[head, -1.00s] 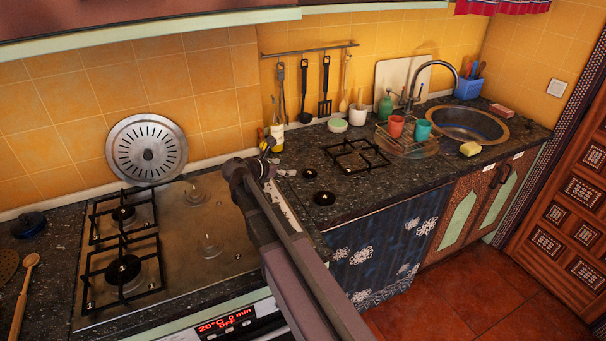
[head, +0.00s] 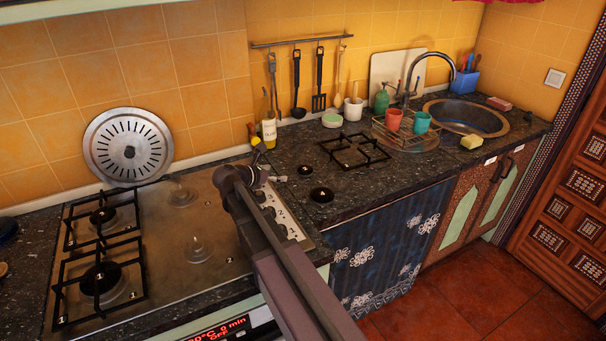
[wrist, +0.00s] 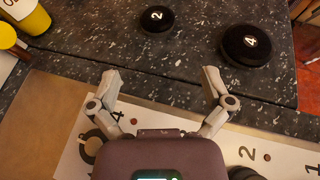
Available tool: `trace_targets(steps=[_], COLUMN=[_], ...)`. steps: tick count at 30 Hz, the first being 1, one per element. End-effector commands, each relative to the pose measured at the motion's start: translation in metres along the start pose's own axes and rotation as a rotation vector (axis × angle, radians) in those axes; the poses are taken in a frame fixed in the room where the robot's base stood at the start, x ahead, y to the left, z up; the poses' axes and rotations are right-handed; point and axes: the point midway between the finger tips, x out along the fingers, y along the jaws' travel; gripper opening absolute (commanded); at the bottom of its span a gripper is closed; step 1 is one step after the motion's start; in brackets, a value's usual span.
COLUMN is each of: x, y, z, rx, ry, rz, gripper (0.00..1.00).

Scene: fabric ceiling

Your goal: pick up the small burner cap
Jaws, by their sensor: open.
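The small burner cap (head: 306,169) is a black disc lying on the dark speckled counter, right of the hob. In the wrist view the small cap (wrist: 156,18) bears a "2" and lies beyond my fingertips, near the top middle. A larger black cap (wrist: 246,45) marked "4" lies right of it and nearer; it also shows in the head view (head: 322,194). In the head view my gripper (head: 268,178) is left of the small cap.
A yellow-and-white bottle (head: 269,131) stands left of the caps, behind my gripper. A loose black pan grate (head: 354,151) lies to their right. The gas hob (head: 165,230) with its knobs is on the left. The counter around the small cap is clear.

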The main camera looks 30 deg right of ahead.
Motion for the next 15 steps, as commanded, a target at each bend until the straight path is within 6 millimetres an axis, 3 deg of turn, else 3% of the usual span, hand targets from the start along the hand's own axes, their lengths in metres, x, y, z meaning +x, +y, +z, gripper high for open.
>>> trace_targets(steps=[9, 15], x=[-0.003, 0.009], y=[0.002, 0.003], z=[-0.001, -0.003], rx=[-0.002, -0.002], ry=[0.000, 0.000], rz=[0.005, 0.003], gripper=[1.00, 1.00])
